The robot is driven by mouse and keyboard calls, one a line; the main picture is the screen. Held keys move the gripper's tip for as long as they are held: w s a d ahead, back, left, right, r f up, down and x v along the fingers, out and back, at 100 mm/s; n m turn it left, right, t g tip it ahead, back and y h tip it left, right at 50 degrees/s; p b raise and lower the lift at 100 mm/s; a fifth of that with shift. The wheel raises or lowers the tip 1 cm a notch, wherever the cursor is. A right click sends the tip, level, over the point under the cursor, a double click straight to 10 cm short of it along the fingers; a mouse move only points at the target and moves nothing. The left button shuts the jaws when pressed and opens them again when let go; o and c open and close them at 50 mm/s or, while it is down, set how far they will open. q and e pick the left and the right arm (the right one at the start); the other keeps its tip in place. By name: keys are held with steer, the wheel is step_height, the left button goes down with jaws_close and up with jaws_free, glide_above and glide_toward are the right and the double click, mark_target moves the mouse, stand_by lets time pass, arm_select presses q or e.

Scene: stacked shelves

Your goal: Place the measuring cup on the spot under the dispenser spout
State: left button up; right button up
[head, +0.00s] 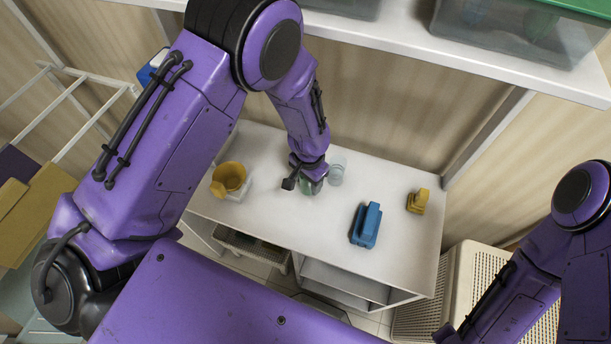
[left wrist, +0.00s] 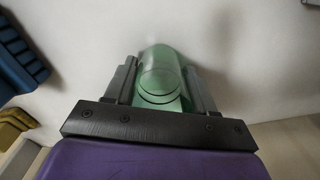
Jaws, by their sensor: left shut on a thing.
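A green see-through cup, by its look the measuring cup (left wrist: 160,72), is between the two dark fingers of my left gripper (left wrist: 164,84) in the left wrist view. The gripper is shut on it. In the head view the left gripper (head: 309,178) is low over the white counter, and the cup is mostly hidden by it. I cannot tell whether the cup touches the counter. A yellow hopper-like thing on a white base, perhaps the dispenser (head: 229,177), stands at the counter's left; its spout and the spot under it are not clear. My right gripper is out of view.
A clear glass (head: 337,173) stands close right of the left gripper on the white counter (head: 300,232). A blue object (head: 366,225) and a small yellow object (head: 417,201) stand farther right. An upper shelf (head: 450,55) with a clear bin (head: 520,28) is above.

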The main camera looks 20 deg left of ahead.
arm_select(q)
steer(key=shift+f, duration=0.1)
steer(key=shift+s+a+f, duration=0.1)
steer(key=o, duration=1)
